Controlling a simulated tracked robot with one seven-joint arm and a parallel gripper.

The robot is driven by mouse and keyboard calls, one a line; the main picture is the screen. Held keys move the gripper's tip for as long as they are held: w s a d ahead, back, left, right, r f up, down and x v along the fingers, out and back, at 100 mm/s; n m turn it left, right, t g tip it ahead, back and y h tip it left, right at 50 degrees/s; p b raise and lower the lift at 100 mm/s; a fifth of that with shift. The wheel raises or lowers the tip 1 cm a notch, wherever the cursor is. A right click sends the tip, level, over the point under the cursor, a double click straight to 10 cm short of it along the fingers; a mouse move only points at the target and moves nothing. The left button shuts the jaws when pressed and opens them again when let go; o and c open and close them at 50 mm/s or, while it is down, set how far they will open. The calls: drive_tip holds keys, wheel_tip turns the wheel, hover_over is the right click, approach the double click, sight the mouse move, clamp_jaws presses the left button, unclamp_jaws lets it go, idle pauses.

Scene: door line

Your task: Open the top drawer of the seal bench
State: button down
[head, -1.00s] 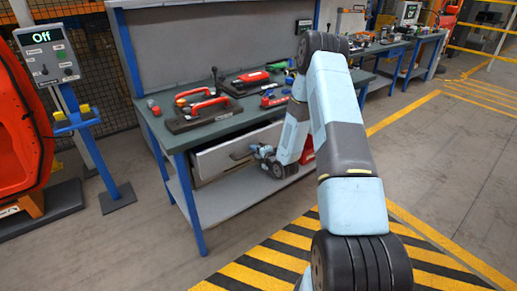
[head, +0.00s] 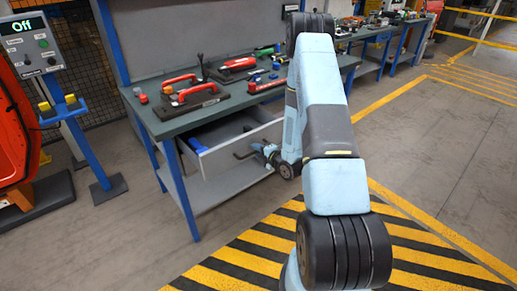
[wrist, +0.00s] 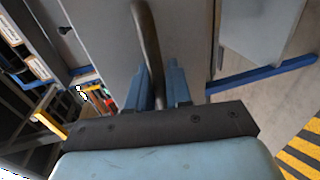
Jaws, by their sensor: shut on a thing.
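The seal bench (head: 190,123) has a dark green top and blue legs. Its top drawer (head: 217,160) is pale grey and stands pulled out, with its inside visible from above. My gripper (head: 257,150) is at the drawer front, shut on the dark bar handle (head: 241,156). In the wrist view, my gripper's two blue fingers (wrist: 164,88) lie on either side of the handle (wrist: 148,40), against the grey drawer front (wrist: 105,45). A blue item (head: 197,145) lies inside the drawer. My arm hides part of the bench's right side.
Red-handled tools (head: 190,93) lie on the bench top. A control post (head: 32,47) reading "Off" and an orange-red object (head: 14,130) stand at the left. A lower shelf (head: 225,183) is under the drawer. Striped floor (head: 250,245) lies in front, clear.

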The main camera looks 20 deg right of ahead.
drive_tip(key=shift+d+f, duration=0.1)
drive_tip(key=c, duration=1.2)
unclamp_jaws()
drive_tip(key=shift+d, duration=0.1)
drive_tip(key=v, duration=1.3)
drive_tip(key=shift+s+d, duration=0.1)
drive_tip(key=shift+s, duration=0.2)
